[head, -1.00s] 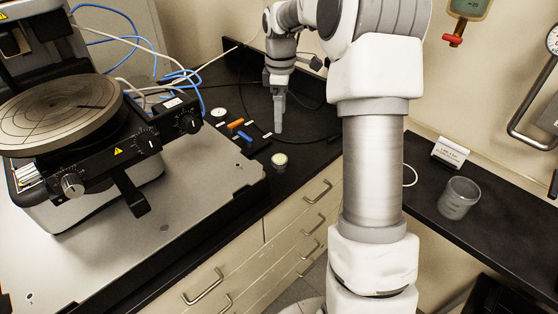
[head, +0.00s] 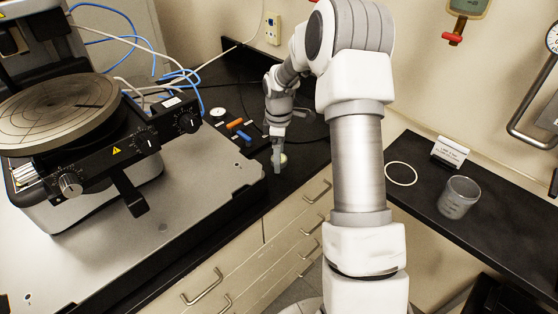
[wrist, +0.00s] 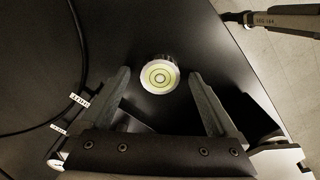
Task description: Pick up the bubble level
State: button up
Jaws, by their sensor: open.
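The bubble level (wrist: 159,76) is a small round disc with a pale rim and a yellow-green centre with dark rings. It stands on the black bench top near its front edge. In the head view the bubble level (head: 283,158) is partly hidden by my gripper (head: 277,160). In the wrist view my gripper (wrist: 158,83) is open, with one finger to the left and one to the right of the level. The level lies between and slightly beyond the fingertips, and no contact shows.
A stylus profiler with a round stage (head: 60,112) stands at left. Orange and blue items (head: 236,124) lie on the black bench left of my gripper. A cable (wrist: 75,110) runs at left in the wrist view. A clear cup (head: 459,197) stands on the right bench.

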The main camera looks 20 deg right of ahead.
jog(key=shift+f, duration=0.1)
jog(key=shift+c, duration=0.2)
jog(key=c, duration=1.4)
jog(key=shift+c, duration=0.2)
jog(key=shift+r, duration=0.45)
jog(key=r, duration=0.3)
jog(key=shift+s+d+r, duration=0.2)
jog(key=shift+s+r, duration=0.05)
jog(key=shift+r, duration=0.1)
jog(key=s+d+r, duration=0.4)
jog(key=s+r, duration=0.2)
jog(key=s, duration=0.4)
jog(key=shift+s+r, duration=0.15)
jog(key=shift+r, duration=0.05)
